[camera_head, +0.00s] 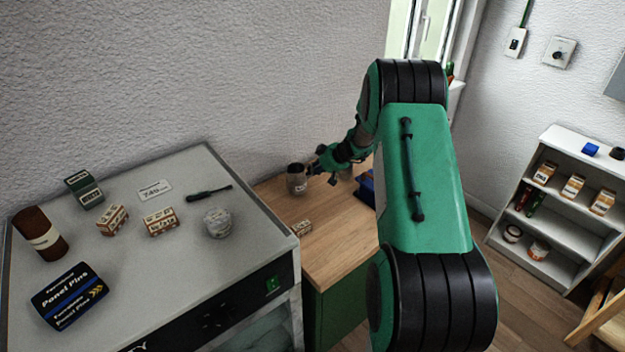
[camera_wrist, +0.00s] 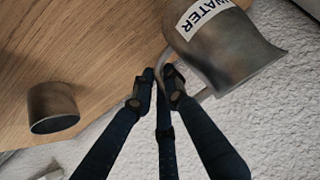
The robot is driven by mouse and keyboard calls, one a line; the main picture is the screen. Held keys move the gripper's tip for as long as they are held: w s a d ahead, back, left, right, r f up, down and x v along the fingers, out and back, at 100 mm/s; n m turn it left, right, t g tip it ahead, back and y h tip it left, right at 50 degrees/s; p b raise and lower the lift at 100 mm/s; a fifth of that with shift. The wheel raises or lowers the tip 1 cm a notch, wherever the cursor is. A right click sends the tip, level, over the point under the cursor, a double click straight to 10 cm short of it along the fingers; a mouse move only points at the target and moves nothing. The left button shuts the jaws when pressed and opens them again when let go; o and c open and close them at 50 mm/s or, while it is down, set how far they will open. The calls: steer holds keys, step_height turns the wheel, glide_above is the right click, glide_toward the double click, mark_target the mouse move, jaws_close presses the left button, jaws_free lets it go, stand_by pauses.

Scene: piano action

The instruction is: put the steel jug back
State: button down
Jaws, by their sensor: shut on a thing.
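The steel jug (camera_head: 297,181) is at the back of the wooden worktop (camera_head: 331,215), near the wall. In the wrist view the jug (camera_wrist: 222,50) is large at the upper right, with a white label reading WATER. My gripper (camera_head: 314,168) is at the jug's right side. In the wrist view my gripper's fingertips (camera_wrist: 160,82) are closed at the jug's handle. I cannot tell whether the jug's base touches the wood.
A small metal pot (camera_wrist: 52,107) stands on the worktop, apart from the jug. A small box (camera_head: 302,228) lies near the worktop's left edge. The grey cabinet (camera_head: 150,255) on the left bears boxes, a tin and a screwdriver. A white shelf (camera_head: 562,238) stands at right.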

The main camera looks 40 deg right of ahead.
steer(key=shift+f+b, duration=0.3)
steer(key=shift+f, duration=1.55)
steer(key=shift+f, duration=0.15)
steer(key=c, duration=1.7)
jaws_free()
steer(key=shift+c, duration=0.2)
steer(key=shift+r, duration=0.2)
steer(key=p+v, duration=0.1)
steer(key=v, duration=1.1)
steer(key=shift+f, duration=0.15)
steer(key=shift+a, duration=0.1)
